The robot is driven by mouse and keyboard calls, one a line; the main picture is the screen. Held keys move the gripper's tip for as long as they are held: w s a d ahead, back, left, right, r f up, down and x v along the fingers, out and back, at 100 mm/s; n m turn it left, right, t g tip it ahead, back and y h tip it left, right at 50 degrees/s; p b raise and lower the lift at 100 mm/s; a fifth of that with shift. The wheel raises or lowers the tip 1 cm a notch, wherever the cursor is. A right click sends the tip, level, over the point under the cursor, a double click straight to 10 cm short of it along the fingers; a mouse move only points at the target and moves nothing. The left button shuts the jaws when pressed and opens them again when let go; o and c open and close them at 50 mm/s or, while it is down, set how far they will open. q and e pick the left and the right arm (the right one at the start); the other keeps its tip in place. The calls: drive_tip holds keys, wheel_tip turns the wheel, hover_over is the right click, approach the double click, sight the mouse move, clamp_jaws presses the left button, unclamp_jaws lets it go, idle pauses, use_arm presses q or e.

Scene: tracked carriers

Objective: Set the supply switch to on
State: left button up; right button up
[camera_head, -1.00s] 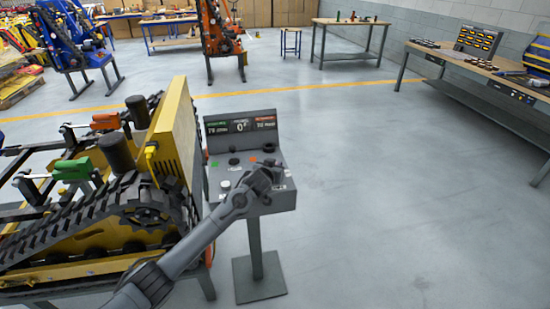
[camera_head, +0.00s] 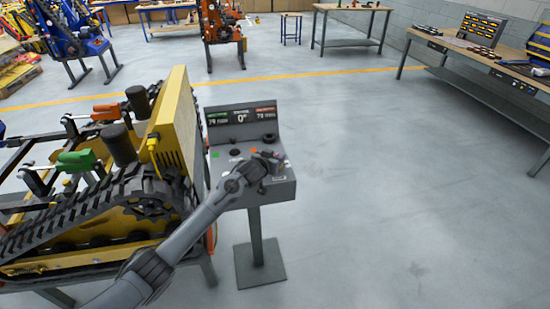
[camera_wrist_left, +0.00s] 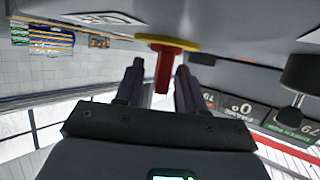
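The supply switch (camera_wrist_left: 165,68), a red handle on a yellow disc, shows in the left wrist view on the grey console panel. My left gripper (camera_wrist_left: 160,80) has its two dark fingers apart, one on each side of the red handle, with small gaps visible. In the head view my left gripper (camera_head: 273,161) is over the right part of the control console (camera_head: 285,188) and hides the switch there. My right gripper is in neither view.
A black knob (camera_wrist_left: 302,73) sticks up from the panel in the left wrist view. The yellow tracked carrier (camera_head: 176,125) stands close to the console's left. The floor (camera_head: 400,190) to the right is clear. A workbench (camera_head: 478,62) stands far right.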

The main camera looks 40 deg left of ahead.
use_arm(q)
drive_tip(key=shift+s+r, duration=0.1)
drive_tip(key=shift+s, duration=0.05)
drive_tip(key=p+v, duration=0.2)
drive_tip(key=v, duration=0.6)
drive_tip(key=shift+s+d+r, duration=0.1)
drive_tip(key=shift+s, duration=0.25)
drive_tip(key=shift+p+v, duration=0.35)
drive_tip(key=shift+v, duration=0.55)
